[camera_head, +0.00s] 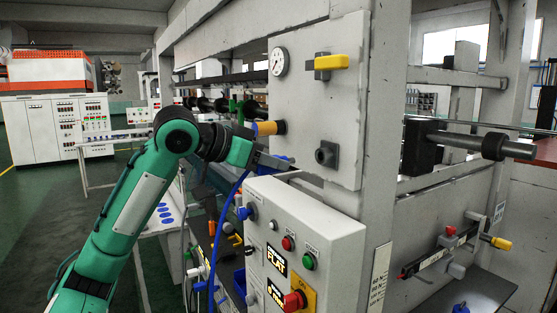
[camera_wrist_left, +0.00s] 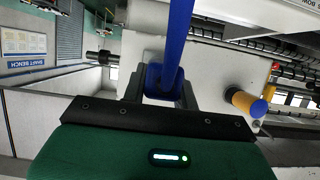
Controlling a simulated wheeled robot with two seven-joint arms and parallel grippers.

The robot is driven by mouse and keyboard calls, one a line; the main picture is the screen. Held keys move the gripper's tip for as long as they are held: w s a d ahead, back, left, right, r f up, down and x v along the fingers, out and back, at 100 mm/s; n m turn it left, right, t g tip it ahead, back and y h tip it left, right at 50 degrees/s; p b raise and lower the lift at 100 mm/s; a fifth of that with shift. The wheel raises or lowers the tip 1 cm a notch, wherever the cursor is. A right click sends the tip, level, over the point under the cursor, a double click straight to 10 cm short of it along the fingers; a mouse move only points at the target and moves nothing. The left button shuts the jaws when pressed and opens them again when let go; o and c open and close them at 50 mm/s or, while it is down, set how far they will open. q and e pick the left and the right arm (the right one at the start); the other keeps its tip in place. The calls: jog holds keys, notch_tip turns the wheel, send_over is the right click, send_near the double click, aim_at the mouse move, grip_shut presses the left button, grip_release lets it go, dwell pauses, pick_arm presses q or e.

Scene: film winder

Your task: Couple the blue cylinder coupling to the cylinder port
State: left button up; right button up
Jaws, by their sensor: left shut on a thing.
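My left gripper (camera_head: 280,163) is in front of the white machine panel, shut on the blue coupling. In the left wrist view the coupling (camera_wrist_left: 164,88) sits between the two dark fingers (camera_wrist_left: 163,78), with a blue hose (camera_wrist_left: 179,35) running from it. In the head view the hose (camera_head: 227,210) hangs down beside the control box, and the coupling is mostly hidden by the gripper. A grey square port (camera_head: 326,154), seemingly the cylinder port, is on the panel's lower part, right of the gripper and apart from it. My right gripper is not in view.
The panel also carries a gauge (camera_head: 279,61), a yellow-handled valve (camera_head: 330,62) and an orange cylinder with a blue end (camera_head: 268,128), close above the gripper. The control box (camera_head: 320,225) with buttons stands below. Black rollers (camera_head: 205,104) lie behind.

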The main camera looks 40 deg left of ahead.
pick_arm(q)
jog(key=shift+s+a+r, duration=0.1)
jog(key=shift+s+r, duration=0.05)
jog(key=shift+s, duration=0.1)
jog(key=shift+w+p, duration=0.3)
jog(key=shift+p, duration=0.15)
jog(key=w+p, duration=0.1)
jog(key=w+d, duration=0.1)
jog(key=w+p, duration=0.1)
jog(key=shift+d+r+p, duration=0.1)
jog(key=shift+d+p, duration=0.15)
jog(key=shift+p, duration=0.1)
jog(key=shift+w+d+p, duration=0.25)
jog(key=shift+w+p, duration=0.15)
jog(key=shift+w, duration=0.25)
jog(key=shift+w+d+f, duration=0.1)
jog(key=shift+w+f, duration=0.1)
jog(key=shift+w, duration=0.05)
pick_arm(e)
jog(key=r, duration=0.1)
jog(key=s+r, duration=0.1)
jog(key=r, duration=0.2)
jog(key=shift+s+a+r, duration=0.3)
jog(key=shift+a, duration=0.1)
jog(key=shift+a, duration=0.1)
pick_arm(q)
jog(key=shift+p, duration=0.35)
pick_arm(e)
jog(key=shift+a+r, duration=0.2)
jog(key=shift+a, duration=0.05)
